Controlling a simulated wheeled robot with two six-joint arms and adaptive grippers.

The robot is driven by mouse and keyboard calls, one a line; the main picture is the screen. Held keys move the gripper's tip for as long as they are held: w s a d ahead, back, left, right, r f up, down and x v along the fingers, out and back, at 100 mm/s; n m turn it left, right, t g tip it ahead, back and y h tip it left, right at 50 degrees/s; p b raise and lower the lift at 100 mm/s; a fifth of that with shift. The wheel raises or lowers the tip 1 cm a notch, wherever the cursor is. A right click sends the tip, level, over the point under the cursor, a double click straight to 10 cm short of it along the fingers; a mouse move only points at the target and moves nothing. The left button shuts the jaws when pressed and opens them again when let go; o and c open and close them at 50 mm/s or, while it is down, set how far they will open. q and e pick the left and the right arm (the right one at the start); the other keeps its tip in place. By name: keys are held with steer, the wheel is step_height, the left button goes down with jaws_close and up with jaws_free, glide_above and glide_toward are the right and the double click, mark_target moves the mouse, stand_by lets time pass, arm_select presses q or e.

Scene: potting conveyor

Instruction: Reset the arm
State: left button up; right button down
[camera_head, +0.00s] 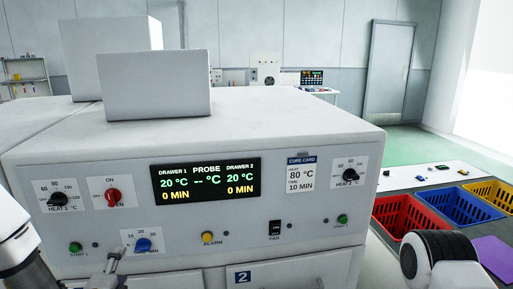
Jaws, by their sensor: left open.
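My left arm comes in at the lower left, and my left gripper (115,258) is small and partly cut off by the bottom of the picture. It is open, with its tips just left of the blue timer knob (143,245) on the white oven's front panel (200,222). I cannot tell whether it touches the panel. Part of my right arm shows at the lower right, but its gripper is out of view.
The panel display (205,180) reads 20 °C and 0 MIN for both drawers. A red switch (113,196) and black heat knobs (58,200) are close by. Red (400,212), blue (455,203) and yellow (490,192) crates stand at the right.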

arm_select(q)
steer(key=s+d+f+n+g+h+b, duration=0.1)
steer(key=s+d+f+g, duration=0.3)
steer(key=f, duration=0.5)
steer(key=s+d+f+n+g+h+b, duration=0.1)
steer(key=s+f+g, duration=0.1)
steer(key=s+f, duration=0.6)
steer(key=s+d+f+g+h+b, duration=0.1)
steer(key=s+d+f+g, duration=0.2)
steer(key=f, duration=0.8)
steer(key=s+d+f+n+g, duration=0.1)
steer(key=s+f+n+g, duration=0.2)
steer(key=s+n, duration=0.4)
steer(key=s+f+n+g, duration=0.2)
steer(key=s+n+g, duration=0.1)
steer(key=s+n, duration=0.4)
steer(key=shift+d+f+n, duration=0.4)
steer(key=shift+n, duration=0.5)
arm_select(e)
step_height(320, 180, down, 4)
steer(key=shift+w+f, duration=0.15)
